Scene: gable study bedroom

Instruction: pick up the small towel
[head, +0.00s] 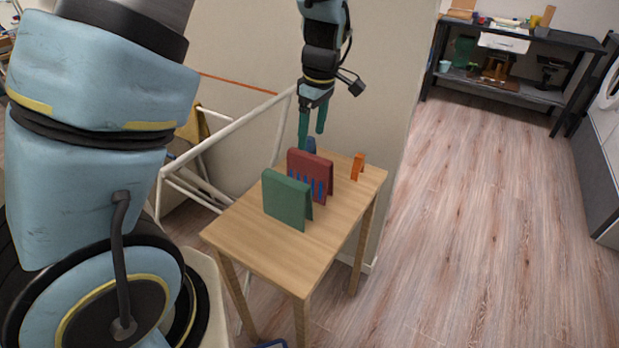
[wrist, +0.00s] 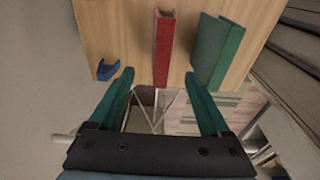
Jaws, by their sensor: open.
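Several folded, tent-like pieces stand on the small wooden table (head: 255,245); I cannot tell for sure which is the small towel. A green one (head: 285,198) stands in front, and a red one with blue marks (head: 308,172) stands just behind it. A small orange one (head: 357,167) stands toward the right edge. A small blue piece (head: 311,146) is behind the red one. My gripper (head: 312,142) is open and empty, pointing down near the blue piece. In the wrist view, the red piece (wrist: 163,48) lies ahead between the fingers (wrist: 158,76), the green (wrist: 217,50) to the right, the blue (wrist: 107,70) at left.
A white railing (head: 225,130) runs close along the left of the table, with a wall (head: 385,90) behind. A dark workbench (head: 520,42) stands at the far right. The wooden floor (head: 480,230) right of the table is clear.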

